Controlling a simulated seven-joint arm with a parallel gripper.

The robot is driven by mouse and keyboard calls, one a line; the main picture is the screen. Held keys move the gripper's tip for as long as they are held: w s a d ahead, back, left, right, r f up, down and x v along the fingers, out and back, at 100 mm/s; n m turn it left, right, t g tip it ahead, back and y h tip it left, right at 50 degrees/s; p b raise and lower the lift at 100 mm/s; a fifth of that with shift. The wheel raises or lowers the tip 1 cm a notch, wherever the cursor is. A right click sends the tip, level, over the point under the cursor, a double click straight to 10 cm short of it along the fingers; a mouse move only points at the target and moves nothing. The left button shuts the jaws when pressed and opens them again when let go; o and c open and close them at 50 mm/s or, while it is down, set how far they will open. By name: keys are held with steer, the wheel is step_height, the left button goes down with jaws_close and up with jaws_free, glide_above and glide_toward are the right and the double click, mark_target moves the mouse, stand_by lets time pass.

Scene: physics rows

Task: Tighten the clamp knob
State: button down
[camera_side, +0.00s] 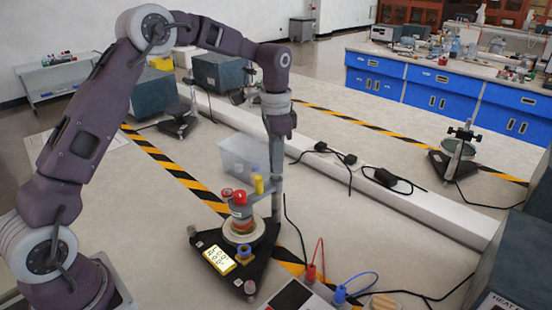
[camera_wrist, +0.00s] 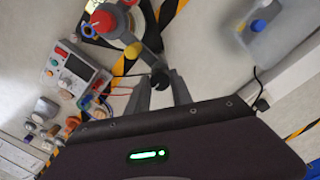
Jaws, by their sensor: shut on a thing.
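The clamp knob (camera_wrist: 159,81) is a small dark round piece in the wrist view, at the end of a grey arm of the apparatus. My gripper (camera_wrist: 160,86) has its two grey fingers on either side of it and is shut on it. In the side view my gripper (camera_side: 277,155) points straight down over the upright grey post of the stand. The knob is too small and too covered by the fingers to make out there. The stand has a black triangular base (camera_side: 262,245) with a lit yellow display (camera_side: 219,259).
Red and yellow caps (camera_side: 259,185) stand close left of my gripper. A clear plastic bin (camera_side: 238,155) is behind. A meter with red and blue leads (camera_side: 293,297) is at the front. A white cable duct (camera_side: 400,205) runs along the right, with black adapters on and around it.

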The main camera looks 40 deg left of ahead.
steer(key=shift+r, duration=0.1)
stand_by(0.3)
steer(key=c, duration=1.1)
jaws_free()
step_height(320, 180, up, 7)
steer(key=shift+f, duration=0.15)
steer(key=shift+r, duration=0.3)
steer(key=s+d+r+n+t, duration=0.2)
steer(key=s+r, duration=0.3)
steer(key=s, duration=0.3)
steer(key=s+d+r+n+t, duration=0.1)
steer(key=s+r, duration=0.4)
steer(key=s, duration=0.3)
steer(key=s+f+n+t, duration=0.1)
steer(key=s, duration=0.4)
steer(key=s+d+f+n, duration=0.1)
steer(key=s+f, duration=0.1)
steer(key=s, duration=0.4)
steer(key=s+f+n+t, duration=0.1)
steer(key=s+f, duration=0.1)
steer(key=s, duration=0.3)
steer(key=shift+s+d+f+n+t, duration=0.25)
steer(key=shift+s+d+n+t, duration=0.05)
steer(key=shift+s+d+n, duration=0.1)
